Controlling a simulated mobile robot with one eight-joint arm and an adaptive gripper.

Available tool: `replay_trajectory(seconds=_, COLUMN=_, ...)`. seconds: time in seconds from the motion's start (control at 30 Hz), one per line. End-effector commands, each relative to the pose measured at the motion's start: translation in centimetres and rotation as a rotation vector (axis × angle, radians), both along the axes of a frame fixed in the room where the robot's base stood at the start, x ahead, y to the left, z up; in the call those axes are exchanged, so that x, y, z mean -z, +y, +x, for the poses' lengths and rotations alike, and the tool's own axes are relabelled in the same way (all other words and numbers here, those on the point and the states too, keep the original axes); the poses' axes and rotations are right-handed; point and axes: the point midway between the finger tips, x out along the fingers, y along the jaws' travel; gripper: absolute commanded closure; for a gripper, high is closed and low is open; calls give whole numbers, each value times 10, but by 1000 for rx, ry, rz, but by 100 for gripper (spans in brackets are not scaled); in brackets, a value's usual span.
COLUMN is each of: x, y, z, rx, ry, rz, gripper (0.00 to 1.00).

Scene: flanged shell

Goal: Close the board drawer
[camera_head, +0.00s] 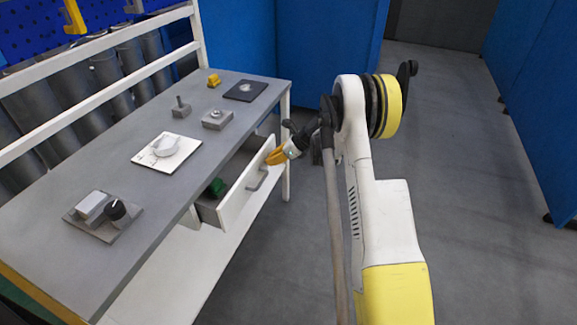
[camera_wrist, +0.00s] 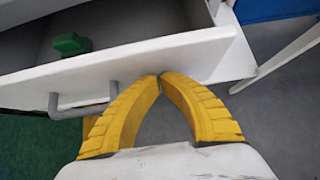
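The board drawer (camera_head: 238,203) is pulled out under the grey worktop, with its white front and grey handle (camera_head: 257,179) facing right. In the wrist view the white drawer front (camera_wrist: 190,60) runs across the picture, and the handle (camera_wrist: 80,108) is left of my fingers. My gripper (camera_head: 272,159) is beside the far end of the drawer front. In the wrist view my yellow gripper (camera_wrist: 160,77) has its fingertips together with nothing between them. The tips overlap the drawer front; I cannot tell whether they touch it.
A green block (camera_head: 216,187) lies inside the open drawer. The worktop (camera_head: 110,180) carries a white dial plate (camera_head: 166,150), a switch box (camera_head: 92,206) and several small fixtures. A white table leg (camera_head: 286,150) stands beyond the drawer. The floor to the right is clear.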

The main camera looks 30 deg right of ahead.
Motion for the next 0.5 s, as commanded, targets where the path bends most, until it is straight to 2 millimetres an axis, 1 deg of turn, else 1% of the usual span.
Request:
replay_trajectory(seconds=0.03, x=0, y=8, z=9, rx=-3, ry=0, rz=0, gripper=100)
replay_trajectory(seconds=0.2, x=0, y=27, z=34, rx=-2, ry=0, rz=-1, gripper=100)
replay_trajectory(seconds=0.33, x=0, y=38, z=48, rx=-1, ry=0, rz=-1, gripper=100)
replay_trajectory(seconds=0.5, x=0, y=44, z=57, rx=0, ry=0, rz=0, gripper=100)
